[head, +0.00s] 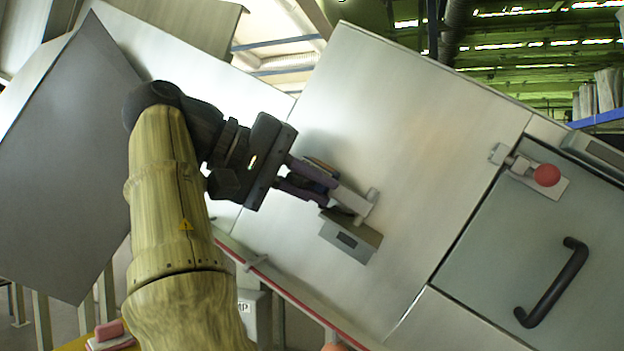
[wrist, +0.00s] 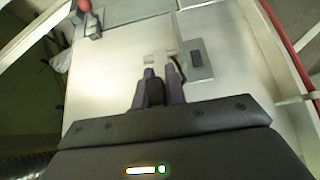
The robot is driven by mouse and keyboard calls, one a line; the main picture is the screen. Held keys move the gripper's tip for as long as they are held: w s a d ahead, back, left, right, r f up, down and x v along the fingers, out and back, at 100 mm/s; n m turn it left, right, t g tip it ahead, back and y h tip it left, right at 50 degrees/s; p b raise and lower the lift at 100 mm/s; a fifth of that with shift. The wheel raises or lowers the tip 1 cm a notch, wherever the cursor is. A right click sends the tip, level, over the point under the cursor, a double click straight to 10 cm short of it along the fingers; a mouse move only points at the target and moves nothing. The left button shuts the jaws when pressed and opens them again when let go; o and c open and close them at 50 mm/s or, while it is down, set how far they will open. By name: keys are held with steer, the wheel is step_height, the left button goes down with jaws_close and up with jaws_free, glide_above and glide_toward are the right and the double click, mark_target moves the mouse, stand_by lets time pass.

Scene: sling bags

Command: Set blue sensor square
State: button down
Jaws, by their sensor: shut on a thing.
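My gripper (head: 327,190) reaches right to the front of a pale metal machine panel. It is shut on a small dark, bluish body, which I take to be the blue sensor (head: 318,173). In the wrist view the sensor (wrist: 156,92) shows as a dark block between the two purplish fingers. A light grey bracket (head: 352,202) stands just past the fingertips; it also shows in the wrist view (wrist: 158,58). The fingers hide much of the sensor. I cannot tell whether it touches the bracket or how square it sits.
A grey box (head: 350,237) with a dark window is fixed on the panel (head: 400,130) beside the bracket. To the right are a door with a black handle (head: 556,287) and a red-knobbed latch (head: 546,175). A red rail (head: 300,300) runs along the panel's lower edge.

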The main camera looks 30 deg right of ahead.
steer(key=c, duration=1.7)
jaws_free()
steer(key=shift+w, duration=0.1)
